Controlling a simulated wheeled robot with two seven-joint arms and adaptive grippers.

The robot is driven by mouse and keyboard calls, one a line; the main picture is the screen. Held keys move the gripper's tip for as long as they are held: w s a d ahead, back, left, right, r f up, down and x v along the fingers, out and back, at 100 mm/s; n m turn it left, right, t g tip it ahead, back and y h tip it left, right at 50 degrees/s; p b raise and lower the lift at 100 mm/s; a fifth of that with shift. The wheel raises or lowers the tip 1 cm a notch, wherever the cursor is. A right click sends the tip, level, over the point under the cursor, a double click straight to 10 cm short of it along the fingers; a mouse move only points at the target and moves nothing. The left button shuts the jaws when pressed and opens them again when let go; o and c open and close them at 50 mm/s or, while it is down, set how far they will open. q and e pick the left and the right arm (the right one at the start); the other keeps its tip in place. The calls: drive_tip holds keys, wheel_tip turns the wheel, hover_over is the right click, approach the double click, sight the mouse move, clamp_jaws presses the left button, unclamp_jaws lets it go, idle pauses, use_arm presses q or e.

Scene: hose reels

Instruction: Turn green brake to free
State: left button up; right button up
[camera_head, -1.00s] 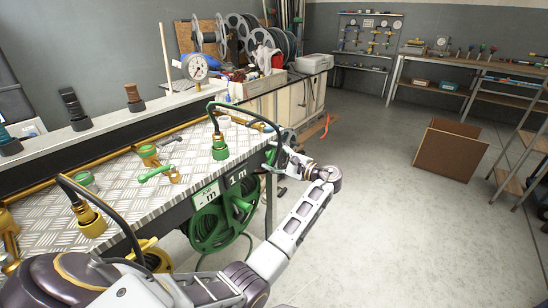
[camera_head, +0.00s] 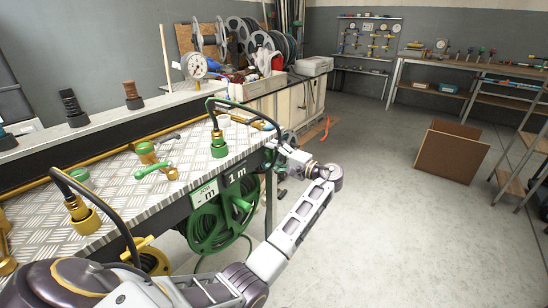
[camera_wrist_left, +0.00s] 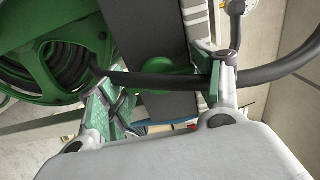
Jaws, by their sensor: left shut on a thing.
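The green brake (camera_wrist_left: 168,82) shows in the left wrist view as a round green part with a short arm, beside the green reel (camera_wrist_left: 50,50). A black hose crosses in front and partly hides it. My left gripper (camera_wrist_left: 157,92) has its green-padded fingers around the brake; the exact contact is hidden. In the head view my left gripper (camera_head: 281,156) is at the bench's right corner, just right of the green reel (camera_head: 220,215), and hides most of the brake. My right gripper is not in view.
The black hose (camera_head: 245,106) arches from a green fitting (camera_head: 219,146) on the bench down past my left gripper. Yellow fittings (camera_head: 84,216) and a green-handled valve (camera_head: 154,170) stand on the bench top (camera_head: 115,190). The floor (camera_head: 370,220) to the right is clear up to a brown box (camera_head: 450,152).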

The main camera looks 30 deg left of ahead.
use_arm(q)
drive_tip(key=shift+f, duration=0.1)
drive_tip(key=o, duration=1)
drive_tip(key=shift+o, duration=0.2)
drive_tip(key=shift+d, duration=0.1)
drive_tip(key=s+d, duration=0.1)
drive_tip(key=d, duration=1)
drive_tip(key=shift+d, duration=0.4)
